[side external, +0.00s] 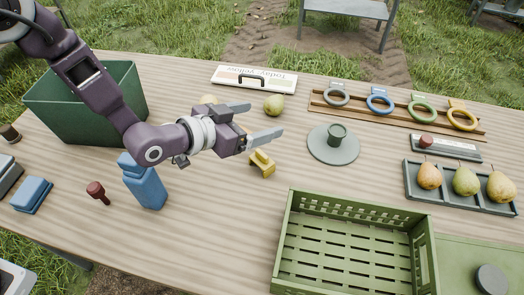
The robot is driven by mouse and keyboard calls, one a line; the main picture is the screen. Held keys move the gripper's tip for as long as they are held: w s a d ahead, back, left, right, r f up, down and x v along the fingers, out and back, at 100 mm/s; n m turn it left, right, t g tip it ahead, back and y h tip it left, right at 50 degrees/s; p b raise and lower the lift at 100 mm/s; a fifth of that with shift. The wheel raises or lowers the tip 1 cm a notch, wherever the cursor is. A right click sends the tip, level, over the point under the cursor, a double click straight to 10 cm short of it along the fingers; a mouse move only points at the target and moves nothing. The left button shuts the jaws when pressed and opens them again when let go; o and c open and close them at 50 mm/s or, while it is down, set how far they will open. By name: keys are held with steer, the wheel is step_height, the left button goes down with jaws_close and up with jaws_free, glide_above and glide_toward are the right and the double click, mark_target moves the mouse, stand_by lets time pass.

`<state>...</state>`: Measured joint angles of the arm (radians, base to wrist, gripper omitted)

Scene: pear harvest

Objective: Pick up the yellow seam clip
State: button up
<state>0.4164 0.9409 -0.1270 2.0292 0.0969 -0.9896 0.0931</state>
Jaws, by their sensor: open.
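A small yellow clip-like block (263,166) lies on the wooden table near the middle in the side external view. I take it to be the seam clip. My gripper (262,121) is open, its two grey fingers spread and pointing right. It appears to hang above the table, with the near finger just above and behind the yellow block in the picture. Nothing shows between the fingers, and I cannot tell the exact height gap.
A green slatted crate (352,204) stands at the front right. A blue bottle (150,190) and dark green bin (125,82) are left. A loose pear (274,105) lies behind the gripper. A grey disc (348,153) with a green cup and a pear tray (410,185) are right.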

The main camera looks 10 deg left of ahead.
mark_target(260, 158)
step_height(260, 158, down, 14)
steer(key=shift+w+d+f, duration=0.1)
steer(key=shift+w+f, duration=0.05)
steer(key=x, duration=0.3)
steer(key=shift+w+d+f, duration=0.15)
steer(key=shift+w, duration=0.15)
steer(key=shift+w+d+f, duration=0.25)
steer(key=shift+w+d, duration=0.05)
steer(key=shift+w, duration=0.1)
steer(key=c, duration=1.4)
